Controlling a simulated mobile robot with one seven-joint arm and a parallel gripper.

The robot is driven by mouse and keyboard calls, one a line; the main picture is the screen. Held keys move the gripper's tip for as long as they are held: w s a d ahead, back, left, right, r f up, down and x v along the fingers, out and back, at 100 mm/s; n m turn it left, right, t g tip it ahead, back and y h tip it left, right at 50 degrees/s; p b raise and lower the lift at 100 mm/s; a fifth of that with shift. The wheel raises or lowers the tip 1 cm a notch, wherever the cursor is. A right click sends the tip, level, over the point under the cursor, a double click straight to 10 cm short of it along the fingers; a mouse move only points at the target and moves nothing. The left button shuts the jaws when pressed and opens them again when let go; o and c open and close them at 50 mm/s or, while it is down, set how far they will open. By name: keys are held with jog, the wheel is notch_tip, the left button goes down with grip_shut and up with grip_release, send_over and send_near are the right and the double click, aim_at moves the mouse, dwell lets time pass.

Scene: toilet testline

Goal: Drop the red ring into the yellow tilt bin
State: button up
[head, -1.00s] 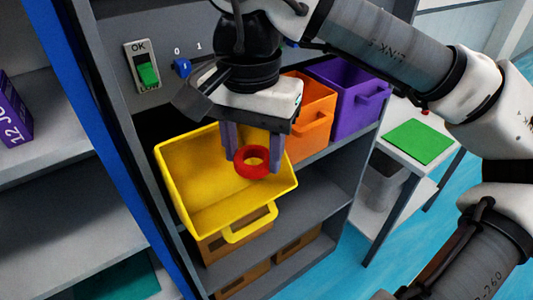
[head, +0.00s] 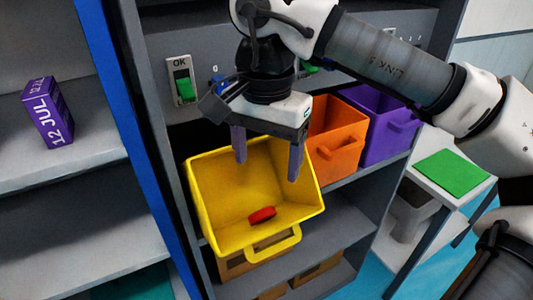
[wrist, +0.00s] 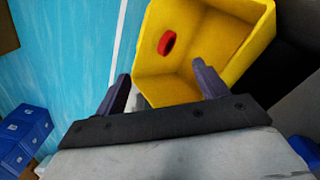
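The red ring (head: 262,215) is inside the yellow tilt bin (head: 222,190), near its front wall above the handle. The ring also shows inside the bin in the wrist view (wrist: 167,43). The yellow bin is tilted forward on the shelf and also shows in the wrist view (wrist: 222,45). My gripper (head: 267,166) is open and empty above the bin, its fingers spread apart and pointing down. The gripper also shows in the wrist view (wrist: 160,85), apart from the ring.
An orange bin (head: 337,140) and a purple bin (head: 385,130) stand right of the yellow bin. A green-topped table (head: 452,172) is further right. A purple box (head: 48,113) sits on the left shelf. A green switch (head: 184,90) is on the panel behind.

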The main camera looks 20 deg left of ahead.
notch_tip(320, 180, up, 14)
jog(key=p, duration=0.3)
dwell(0.4)
jog(key=shift+f, duration=0.15)
dwell(0.6)
